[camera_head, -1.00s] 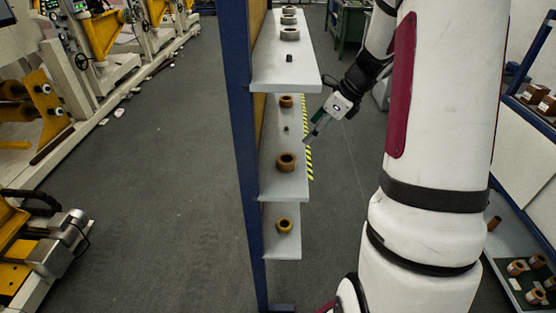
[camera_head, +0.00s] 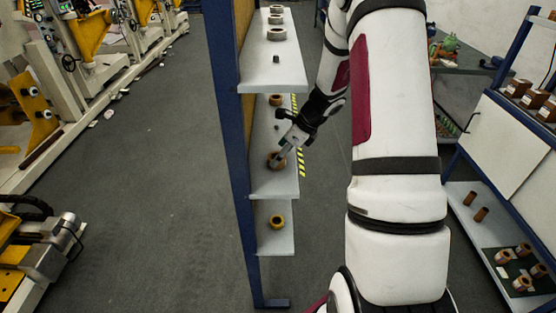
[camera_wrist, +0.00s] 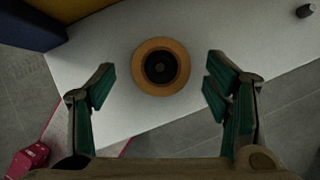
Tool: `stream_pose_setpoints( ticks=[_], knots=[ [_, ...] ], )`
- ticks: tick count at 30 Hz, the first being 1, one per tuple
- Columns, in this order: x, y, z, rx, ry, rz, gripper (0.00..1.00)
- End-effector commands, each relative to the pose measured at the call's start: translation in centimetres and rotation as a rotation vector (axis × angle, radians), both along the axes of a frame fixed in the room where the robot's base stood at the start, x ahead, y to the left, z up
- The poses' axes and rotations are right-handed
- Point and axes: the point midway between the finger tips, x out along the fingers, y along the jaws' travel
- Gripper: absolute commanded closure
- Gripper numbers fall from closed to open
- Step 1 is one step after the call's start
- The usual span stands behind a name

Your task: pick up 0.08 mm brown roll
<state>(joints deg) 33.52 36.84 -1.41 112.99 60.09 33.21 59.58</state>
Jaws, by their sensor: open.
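A brown roll with a dark core stands on the middle grey shelf (camera_head: 284,182). In the wrist view the brown roll (camera_wrist: 161,67) shows whole, ahead of and between my open fingers, with a gap on both sides. In the head view my gripper (camera_head: 279,158) is right at this roll (camera_head: 270,163) and partly covers it. In the wrist view my gripper (camera_wrist: 158,92) is open and empty, its green-lined fingers apart. I cannot tell whether the fingertips are at the roll's height. No thickness label can be read.
Another brown roll (camera_head: 276,99) sits farther back on the middle shelf. A yellowish roll (camera_head: 277,222) is on the lower shelf and grey rolls (camera_head: 277,34) are on the upper one. A blue post (camera_head: 228,150) borders the shelves at left. A small dark cylinder (camera_wrist: 305,11) is at the wrist view's top right.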

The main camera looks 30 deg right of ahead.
Motion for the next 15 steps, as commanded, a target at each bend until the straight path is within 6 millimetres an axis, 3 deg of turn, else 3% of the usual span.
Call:
stream_pose_setpoints(
  ticks=[4,12,15],
  knots=[
    [0.63,0.34,-1.20,-0.001,-0.001,0.000,0.29],
    [0.79,0.40,-1.43,-0.001,-0.002,0.000,0.29],
    [0.77,0.40,-1.43,-0.001,-0.002,0.000,0.52]
  ],
)
